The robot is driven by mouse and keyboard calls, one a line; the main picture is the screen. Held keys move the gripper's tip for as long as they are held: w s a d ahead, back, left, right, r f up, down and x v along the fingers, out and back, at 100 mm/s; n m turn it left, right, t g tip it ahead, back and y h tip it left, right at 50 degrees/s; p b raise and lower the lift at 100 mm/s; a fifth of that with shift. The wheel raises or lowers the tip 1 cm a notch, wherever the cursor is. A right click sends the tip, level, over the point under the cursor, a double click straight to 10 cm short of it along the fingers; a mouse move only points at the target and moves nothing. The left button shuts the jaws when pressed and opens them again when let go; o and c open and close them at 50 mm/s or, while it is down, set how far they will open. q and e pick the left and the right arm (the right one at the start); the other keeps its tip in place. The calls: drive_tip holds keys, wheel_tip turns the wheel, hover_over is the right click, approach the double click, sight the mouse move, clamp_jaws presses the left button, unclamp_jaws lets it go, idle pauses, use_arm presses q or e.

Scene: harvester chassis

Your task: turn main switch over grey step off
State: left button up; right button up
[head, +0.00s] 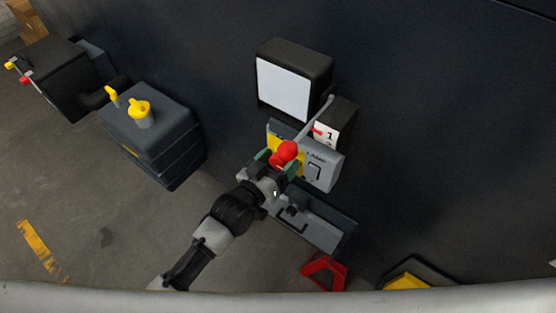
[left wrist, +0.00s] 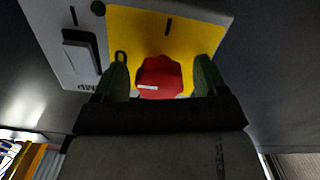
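The main switch is a red knob (head: 286,152) on a yellow plate (left wrist: 155,30) of a grey panel (head: 322,172). A grey step-like ledge (head: 330,234) lies below that panel. My left gripper (head: 277,160) is at the knob, its arm coming up from the lower left. In the left wrist view, the red knob (left wrist: 160,77) sits between the two green fingertips of my left gripper (left wrist: 162,78). Narrow gaps show on both sides of it, so the fingers look open; their depth relative to the knob is hard to judge. My right gripper is out of view.
A black box with a white face (head: 284,87) and a grey lever (head: 318,118) stand above the panel. A dark tank with a yellow cap (head: 140,108) is at left. A red frame (head: 325,272) lies below.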

use_arm(q)
drive_tip(key=b+v, duration=0.3)
drive_tip(key=v, duration=0.8)
drive_tip(key=shift+w, duration=0.1)
drive_tip(key=s+a+f+g+y+b, duration=0.1)
drive_tip(key=a+f+g+y, duration=0.15)
drive_tip(key=f, duration=0.85)
drive_tip(key=s+a+f+n+g+y+b, duration=0.15)
drive_tip(key=a+f, duration=0.25)
drive_tip(key=f, duration=0.6)
drive_tip(key=s+a+f+g+y, duration=0.1)
drive_tip(key=a+f+y, duration=0.2)
drive_tip(key=f, duration=0.8)
drive_tip(key=s+a+f+g+y, duration=0.1)
drive_tip(key=s+a+f+g, duration=0.1)
drive_tip(key=s+f, duration=0.5)
drive_tip(key=s+a+f+g+y+b, duration=0.1)
drive_tip(key=s+a+f+g, duration=0.2)
drive_tip(key=s+f, duration=0.4)
drive_tip(key=s+a+f+g+y+b, duration=0.1)
drive_tip(key=s+f, duration=0.6)
drive_tip(key=s, duration=0.7)
drive_tip(key=a+g, duration=0.1)
drive_tip(key=g, duration=0.1)
drive_tip(key=shift+a+g+y, duration=0.3)
